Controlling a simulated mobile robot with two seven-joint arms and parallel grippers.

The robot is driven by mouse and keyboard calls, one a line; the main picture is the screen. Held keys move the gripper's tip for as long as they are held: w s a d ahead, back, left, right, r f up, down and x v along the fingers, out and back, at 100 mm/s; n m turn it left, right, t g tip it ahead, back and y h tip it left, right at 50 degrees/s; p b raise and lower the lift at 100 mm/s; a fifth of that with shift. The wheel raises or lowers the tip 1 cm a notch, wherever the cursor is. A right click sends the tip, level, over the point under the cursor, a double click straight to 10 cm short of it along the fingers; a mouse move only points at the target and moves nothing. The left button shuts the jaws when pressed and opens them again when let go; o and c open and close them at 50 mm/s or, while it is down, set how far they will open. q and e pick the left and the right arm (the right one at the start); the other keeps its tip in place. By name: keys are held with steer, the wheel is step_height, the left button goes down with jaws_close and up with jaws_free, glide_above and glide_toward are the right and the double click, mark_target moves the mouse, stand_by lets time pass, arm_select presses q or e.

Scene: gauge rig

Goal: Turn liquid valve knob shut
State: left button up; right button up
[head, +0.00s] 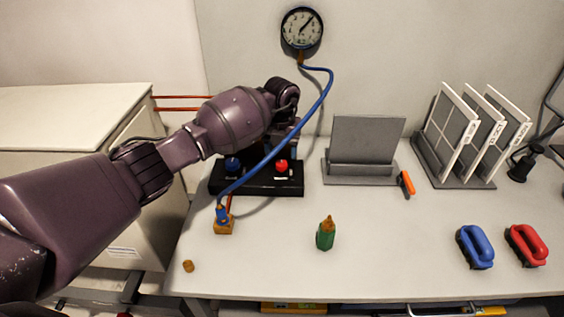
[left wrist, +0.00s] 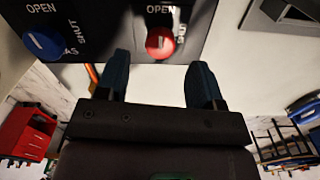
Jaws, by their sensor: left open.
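A black valve box (head: 257,187) stands on the bench with a blue knob (head: 233,164) at left and a red knob (head: 281,166) at right. In the left wrist view, the blue knob (left wrist: 41,41) has "AS" legible beside it; the red knob's (left wrist: 160,42) name is hidden. Both have OPEN and SHUT marks and a pale pointer line. My left gripper (left wrist: 157,62) is open and empty, its two dark fingers pointing toward the red knob, which appears between and beyond the tips. In the head view, my wrist and the blue hose partly hide the gripper. My right gripper is out of view.
A blue hose (head: 324,91) runs from the wall gauge (head: 302,29) down across the box to a brass fitting (head: 223,225). A grey stand (head: 366,143) is right of the box. A green bottle-like item (head: 326,234) stands in front. Blue (head: 476,246) and red handles (head: 526,245) lie at right.

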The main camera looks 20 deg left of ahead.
mark_target(282, 163)
arm_select(q)
step_height(282, 163, down, 4)
steer(key=shift+r, duration=0.2)
steer(key=shift+f, duration=0.4)
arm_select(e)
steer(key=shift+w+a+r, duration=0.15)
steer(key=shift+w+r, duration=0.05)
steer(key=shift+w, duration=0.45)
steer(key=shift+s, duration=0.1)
arm_select(q)
steer(key=c, duration=0.9)
